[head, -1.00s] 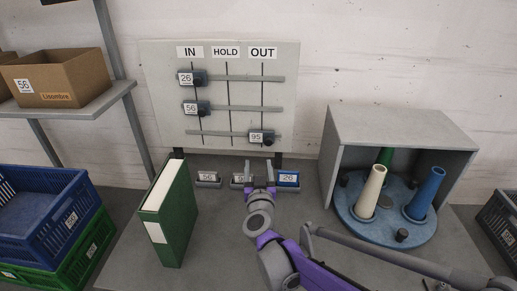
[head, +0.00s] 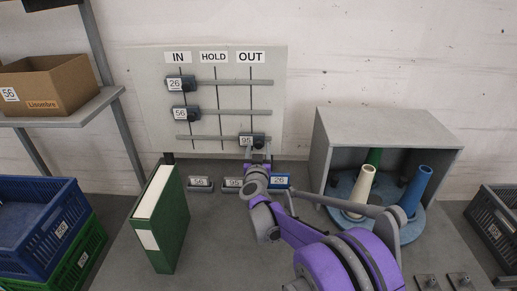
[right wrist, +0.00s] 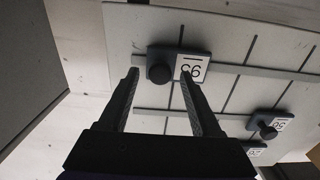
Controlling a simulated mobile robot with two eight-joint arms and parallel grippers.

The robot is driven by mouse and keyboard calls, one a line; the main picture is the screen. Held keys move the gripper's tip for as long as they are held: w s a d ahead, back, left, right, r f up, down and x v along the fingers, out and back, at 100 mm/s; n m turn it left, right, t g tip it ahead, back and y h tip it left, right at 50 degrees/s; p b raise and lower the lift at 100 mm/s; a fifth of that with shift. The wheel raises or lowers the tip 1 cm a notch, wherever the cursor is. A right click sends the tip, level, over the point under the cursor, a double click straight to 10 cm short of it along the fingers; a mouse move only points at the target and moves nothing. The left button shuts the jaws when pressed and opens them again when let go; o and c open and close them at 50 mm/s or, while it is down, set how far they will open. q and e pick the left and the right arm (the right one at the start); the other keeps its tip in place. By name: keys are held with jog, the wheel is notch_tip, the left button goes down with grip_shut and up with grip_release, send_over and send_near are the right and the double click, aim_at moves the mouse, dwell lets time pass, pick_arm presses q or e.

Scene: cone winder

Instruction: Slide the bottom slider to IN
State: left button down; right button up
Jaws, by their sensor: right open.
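The bottom slider (head: 245,140), a dark block with a white label 95, sits under the OUT heading (head: 250,57) on the lowest rail (head: 208,137) of the grey board (head: 230,97). My right gripper (head: 257,155) is open just below and in front of it. In the right wrist view, the slider's round dark knob (right wrist: 160,73) shows between the two open fingertips (right wrist: 159,74). I cannot tell whether the fingers touch it. The IN heading (head: 178,57) is at the left of the board. My left gripper is not in view.
The upper slider 26 (head: 176,83) and middle slider 56 (head: 180,114) both stand under IN. Below the board are small labelled blocks (head: 199,184) and a green binder (head: 165,225). A grey open box (head: 385,125) with cones stands at right. The lowest rail is clear leftward.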

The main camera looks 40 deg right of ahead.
grip_shut()
dwell(0.3)
dwell(1.1)
